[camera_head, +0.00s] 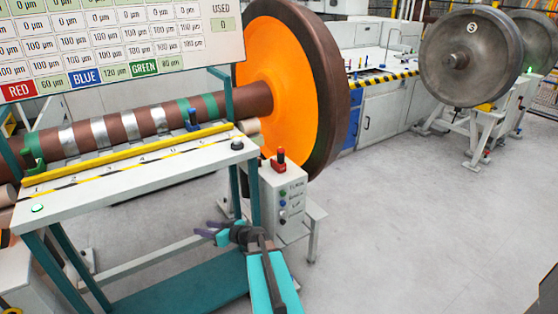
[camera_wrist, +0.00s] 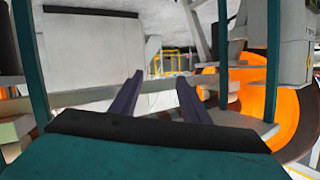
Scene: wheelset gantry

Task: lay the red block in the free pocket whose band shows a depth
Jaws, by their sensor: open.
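A brown axle (camera_head: 105,131) carries several silver bands (camera_head: 101,134) and a green band (camera_head: 210,105). A blue piece (camera_head: 192,119) and a green piece (camera_head: 31,158) stand by the axle. The pockets cannot be made out clearly. My gripper (camera_head: 212,233) is open and empty, low in front of the bench, left of the control box and below the red piece. The wrist view shows its two purple fingers apart (camera_wrist: 155,90).
A board (camera_head: 120,45) lists µm values with RED, BLUE and GREEN labels. The white bench (camera_head: 130,172) has a yellow rail and numbered marks. A large orange-faced wheel (camera_head: 285,85) stands behind the control box (camera_head: 285,200). Floor at the right (camera_head: 420,220) is clear.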

